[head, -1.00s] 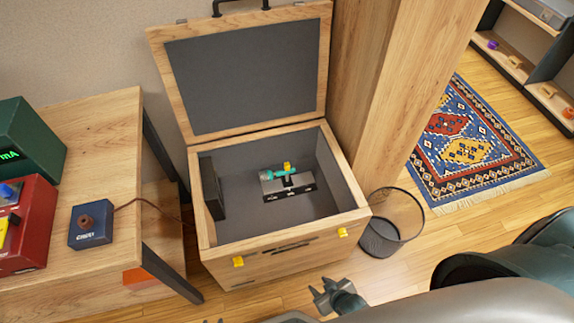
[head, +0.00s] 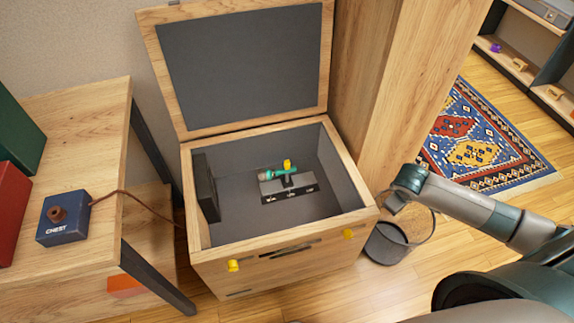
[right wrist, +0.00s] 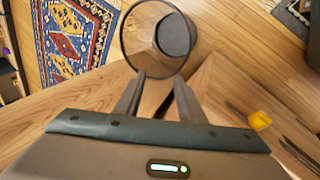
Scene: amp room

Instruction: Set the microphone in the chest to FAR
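The open wooden chest (head: 281,251) stands in the middle of the head view, its lid leaning back. Inside, on the dark floor, a small teal microphone (head: 262,173) with a yellow part sits at a dark stand (head: 291,190). Small white marks run along the stand's front; I cannot read them. My right gripper (head: 392,202) is outside the chest, above its right front side, apart from the microphone. In the right wrist view my right gripper (right wrist: 160,92) has its two fingers apart with nothing between them. My left gripper is out of view.
Yellow latches (head: 233,265) stick out from the chest front. A table at left bears a blue box labelled CHEST (head: 64,232) with a cable.

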